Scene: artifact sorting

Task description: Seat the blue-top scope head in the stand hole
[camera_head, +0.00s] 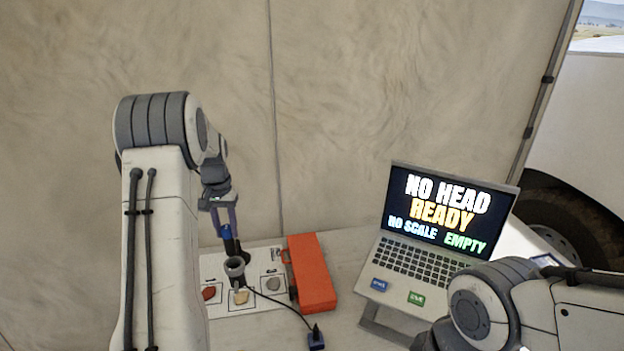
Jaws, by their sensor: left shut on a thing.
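My left gripper (226,212) points down and is shut on the blue-top scope head (231,243), a slim dark piece with a blue upper part. The scope head hangs upright, its lower end right at or just above the grey ring of the stand (235,268). From this angle I cannot tell whether its tip is inside the hole or behind the rim. The stand is over a white sheet (228,306). My right arm shows at the lower right, but its gripper is out of view.
Reddish, tan and grey pieces lie on the sheet. An orange-red case (312,272) lies right of it. A laptop (440,222) shows "NO HEAD", "READY", "NO SCALE", "EMPTY". A tent wall stands behind.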

